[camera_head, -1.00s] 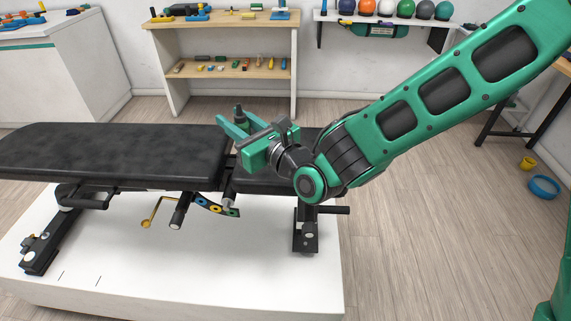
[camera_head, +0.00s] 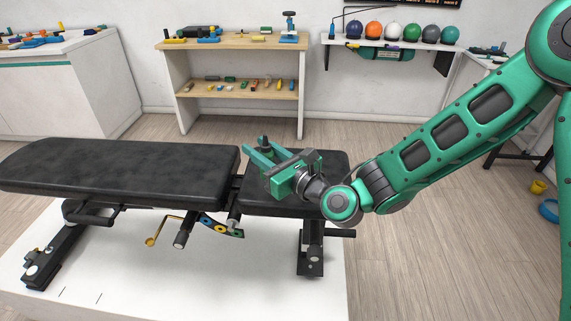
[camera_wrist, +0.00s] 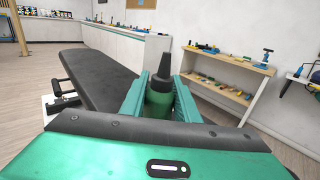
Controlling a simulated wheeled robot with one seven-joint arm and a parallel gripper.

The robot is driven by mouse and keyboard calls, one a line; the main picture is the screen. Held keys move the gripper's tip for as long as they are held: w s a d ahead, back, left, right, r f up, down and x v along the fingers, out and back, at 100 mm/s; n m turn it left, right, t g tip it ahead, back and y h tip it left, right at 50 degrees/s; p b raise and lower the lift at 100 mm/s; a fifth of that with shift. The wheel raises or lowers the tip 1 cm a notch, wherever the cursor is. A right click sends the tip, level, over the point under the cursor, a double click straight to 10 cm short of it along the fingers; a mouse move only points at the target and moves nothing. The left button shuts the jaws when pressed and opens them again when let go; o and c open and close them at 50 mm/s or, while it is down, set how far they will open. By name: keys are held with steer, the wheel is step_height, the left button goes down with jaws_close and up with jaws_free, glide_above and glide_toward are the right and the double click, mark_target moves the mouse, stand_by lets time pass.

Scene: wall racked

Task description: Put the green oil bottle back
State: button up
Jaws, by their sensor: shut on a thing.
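My gripper (camera_head: 268,155) is above the seat end of the black bench in the head view. It is shut on the green oil bottle (camera_wrist: 159,97), which stands between the two fingers with its dark grey pointed cap upward in the wrist view. In the head view only the bottle's dark cap (camera_head: 264,142) shows clearly; the fingers hide most of its body. The bottle looks roughly upright.
The padded bench (camera_head: 120,165) stands on a white platform (camera_head: 200,275). Behind it, a wooden shelf unit (camera_head: 230,98) carries tools on two levels. A wall rack (camera_head: 335,38) with coloured balls is at the back right. Open floor lies between bench and shelves.

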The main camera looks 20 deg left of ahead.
steer(key=shift+w+d+f, duration=0.55)
steer(key=shift+w+f, duration=0.15)
steer(key=shift+f, duration=0.4)
steer(key=shift+w+d+f, duration=0.6)
steer(key=shift+w+f, duration=0.15)
steer(key=shift+f, duration=0.35)
steer(key=shift+w+d+f, duration=0.55)
steer(key=shift+w+f, duration=0.15)
steer(key=shift+f, duration=0.4)
steer(key=o, duration=1.1)
steer(key=shift+f, duration=0.1)
